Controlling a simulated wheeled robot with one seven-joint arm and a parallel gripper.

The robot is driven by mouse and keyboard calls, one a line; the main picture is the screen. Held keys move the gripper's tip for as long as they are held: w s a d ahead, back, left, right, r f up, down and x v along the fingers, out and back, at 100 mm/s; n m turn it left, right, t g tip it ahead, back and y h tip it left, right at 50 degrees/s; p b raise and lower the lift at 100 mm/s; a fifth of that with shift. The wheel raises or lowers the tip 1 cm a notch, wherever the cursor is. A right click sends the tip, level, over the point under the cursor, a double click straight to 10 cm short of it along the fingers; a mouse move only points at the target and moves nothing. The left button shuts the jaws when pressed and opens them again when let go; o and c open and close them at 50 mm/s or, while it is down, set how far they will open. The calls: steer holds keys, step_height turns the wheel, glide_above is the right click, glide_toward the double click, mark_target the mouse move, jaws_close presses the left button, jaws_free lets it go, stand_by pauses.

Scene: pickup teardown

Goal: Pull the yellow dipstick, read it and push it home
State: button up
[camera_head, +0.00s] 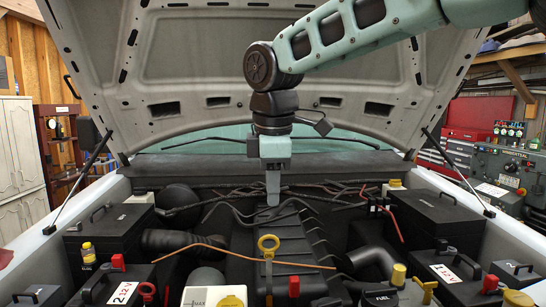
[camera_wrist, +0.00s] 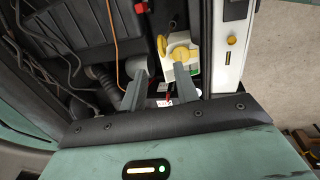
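The yellow dipstick handle (camera_head: 268,243) is a ring standing upright near the front middle of the engine bay, its stem running down beside the ribbed black engine cover. A small yellow loop, which looks like this handle (camera_wrist: 162,45), shows in the wrist view just beyond the fingertips. My gripper (camera_head: 273,203) points down above the engine cover, higher in the picture than the ring and apart from it. In the wrist view my gripper (camera_wrist: 160,72) is open, with clear space between its two fingers and nothing held. The dipstick's lower end is hidden.
An orange cable (camera_head: 232,256) crosses at the ring. A white reservoir with a yellow cap (camera_head: 231,300) stands at front left of the dipstick; a red cap (camera_head: 294,287) is at right. Black battery boxes (camera_head: 112,287) line the sides.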

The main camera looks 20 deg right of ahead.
step_height(320, 180, up, 8)
steer(key=s+b, duration=0.1)
steer(key=shift+s+a, duration=0.25)
stand_by(0.4)
